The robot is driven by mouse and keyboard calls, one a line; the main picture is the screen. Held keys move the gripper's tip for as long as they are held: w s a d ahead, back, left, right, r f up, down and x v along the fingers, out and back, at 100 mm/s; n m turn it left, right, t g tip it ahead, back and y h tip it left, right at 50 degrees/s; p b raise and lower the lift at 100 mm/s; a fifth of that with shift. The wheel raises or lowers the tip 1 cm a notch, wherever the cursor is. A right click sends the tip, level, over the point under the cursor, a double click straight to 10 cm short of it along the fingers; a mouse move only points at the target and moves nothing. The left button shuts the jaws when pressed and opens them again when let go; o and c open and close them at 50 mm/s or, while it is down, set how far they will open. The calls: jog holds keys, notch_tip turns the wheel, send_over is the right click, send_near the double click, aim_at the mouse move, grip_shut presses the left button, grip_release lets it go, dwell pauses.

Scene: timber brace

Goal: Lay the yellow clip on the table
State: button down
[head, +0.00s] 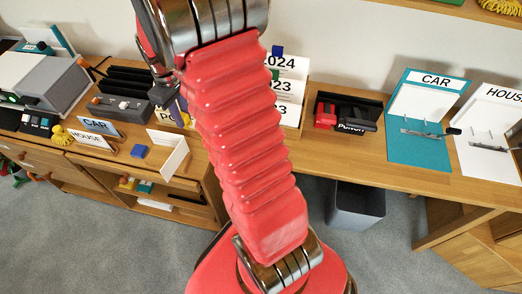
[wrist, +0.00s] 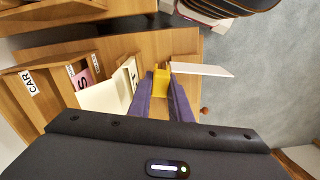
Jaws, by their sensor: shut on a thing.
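The yellow clip (wrist: 161,80) sits between the purple fingertips of my gripper (wrist: 160,85) in the wrist view. My gripper is shut on it. Wooden table top (wrist: 183,45) shows beyond and around the fingers; I cannot tell how far the clip is above it. In the head view my red arm covers much of the middle, and only part of the dark purple gripper (head: 181,110) shows beside it. The clip is hidden there. The table top (head: 118,152) carries a small blue block-like clip (head: 139,151).
A folded white card (head: 170,152) stands near the table's front edge. CAR (head: 98,127) and HOUSE (head: 92,140) signs stand to the left. Year-labelled folders (head: 290,90), a hole punch (head: 350,115) and two clipboards (head: 425,120) lie to the right. A cream sheet (wrist: 104,97) is close beside the fingers.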

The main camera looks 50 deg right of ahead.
jog(key=s+d+f+n, duration=0.1)
jog(key=s+d, duration=0.5)
jog(key=s, duration=0.4)
jog(key=s+d+n, duration=0.1)
jog(key=s+d, duration=0.6)
jog(key=s, duration=0.3)
jog(key=shift+s+d+f+n, duration=0.2)
jog(key=shift+s+f+n, duration=0.15)
jog(key=shift+n, duration=0.05)
jog(key=shift+f, duration=3.1)
jog(key=shift+f, duration=0.15)
jog(key=shift+f, duration=1.75)
